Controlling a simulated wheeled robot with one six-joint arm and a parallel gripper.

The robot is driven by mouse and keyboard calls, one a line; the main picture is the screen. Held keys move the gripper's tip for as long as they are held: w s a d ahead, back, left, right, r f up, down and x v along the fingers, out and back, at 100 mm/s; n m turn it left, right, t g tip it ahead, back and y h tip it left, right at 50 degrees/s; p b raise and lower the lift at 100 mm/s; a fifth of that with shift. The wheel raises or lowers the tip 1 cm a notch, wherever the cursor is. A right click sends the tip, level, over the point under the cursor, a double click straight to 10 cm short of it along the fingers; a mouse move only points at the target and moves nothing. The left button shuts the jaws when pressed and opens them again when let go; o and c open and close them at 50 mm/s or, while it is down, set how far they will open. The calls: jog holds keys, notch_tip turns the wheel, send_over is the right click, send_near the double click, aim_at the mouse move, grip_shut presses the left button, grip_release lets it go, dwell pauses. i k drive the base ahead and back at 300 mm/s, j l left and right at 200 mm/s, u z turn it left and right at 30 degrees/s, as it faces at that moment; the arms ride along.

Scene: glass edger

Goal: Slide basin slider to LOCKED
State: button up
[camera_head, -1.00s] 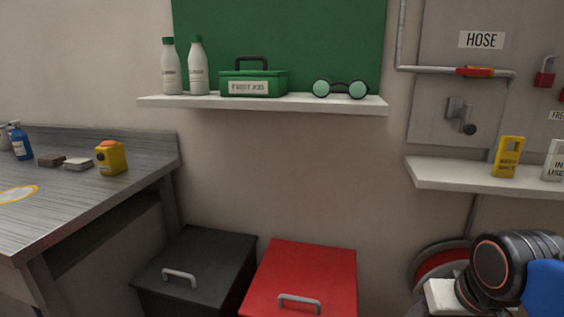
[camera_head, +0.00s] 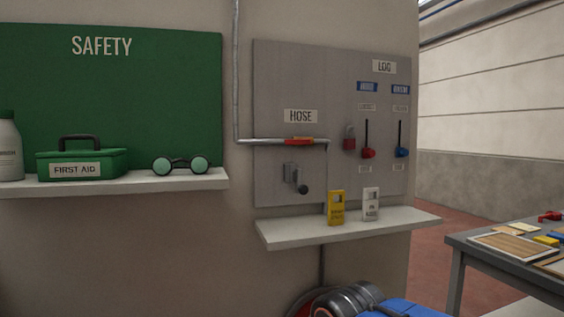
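A grey board (camera_head: 275,80) on the wall bears a LOG sign and two upright dark slots. A red knob (camera_head: 368,153) sits at the bottom of the left slot, and a blue knob (camera_head: 401,153) at the bottom of the right slot. Small blue plates and pale labels stand above and below the slots. They are too small to read, so I cannot tell which knob is the basin slider or which end is LOCKED. My gripper's fingers are not in view.
A white shelf (camera_head: 290,232) below the board holds a yellow tag (camera_head: 336,207) and a white tag (camera_head: 371,205). A red padlock (camera_head: 349,138), a grey crank (camera_head: 295,180) and a red-handled pipe valve (camera_head: 299,141) are left of the slots. A table (camera_head: 480,246) stands at right.

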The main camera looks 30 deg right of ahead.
aim_at(401, 153)
jog(key=z, duration=1.45)
